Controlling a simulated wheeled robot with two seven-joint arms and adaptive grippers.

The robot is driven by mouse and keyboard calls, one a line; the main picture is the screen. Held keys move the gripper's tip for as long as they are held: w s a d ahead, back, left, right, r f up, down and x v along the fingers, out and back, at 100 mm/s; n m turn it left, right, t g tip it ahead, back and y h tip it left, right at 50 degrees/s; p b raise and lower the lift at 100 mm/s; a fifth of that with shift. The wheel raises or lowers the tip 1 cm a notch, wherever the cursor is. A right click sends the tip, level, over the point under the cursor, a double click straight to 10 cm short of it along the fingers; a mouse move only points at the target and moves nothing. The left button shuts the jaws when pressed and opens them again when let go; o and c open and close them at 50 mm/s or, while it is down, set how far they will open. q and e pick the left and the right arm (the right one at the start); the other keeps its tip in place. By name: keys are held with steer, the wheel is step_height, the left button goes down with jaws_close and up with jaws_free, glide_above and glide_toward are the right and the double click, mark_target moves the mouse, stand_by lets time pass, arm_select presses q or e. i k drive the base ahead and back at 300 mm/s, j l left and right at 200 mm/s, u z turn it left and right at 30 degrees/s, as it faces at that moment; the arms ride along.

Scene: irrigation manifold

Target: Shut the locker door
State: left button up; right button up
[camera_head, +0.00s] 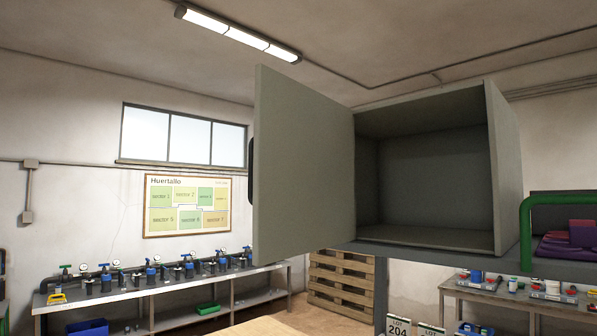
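The grey-green locker (508,170) is at the right of centre in the head view, raised on a dark support. Its inside (428,185) looks empty. The locker door (303,165) stands wide open, hinged on the locker's left edge and swung out to the left towards me. A dark handle (251,170) shows at the door's far left edge, mostly hidden behind the panel. Neither of my grippers is in view.
A bench (160,288) with several valves and pipes runs along the left wall. A wooden pallet (341,285) stands behind the locker. A green pipe (526,235) and a table (465,292) with small parts are at the right. Open space lies left of the door.

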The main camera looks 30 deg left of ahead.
mark_target(300, 162)
steer(key=i+j+z, duration=0.3)
steer(key=j, duration=0.8)
steer(key=j+z, duration=0.25)
steer(key=j, duration=0.85)
steer(key=k, duration=0.35)
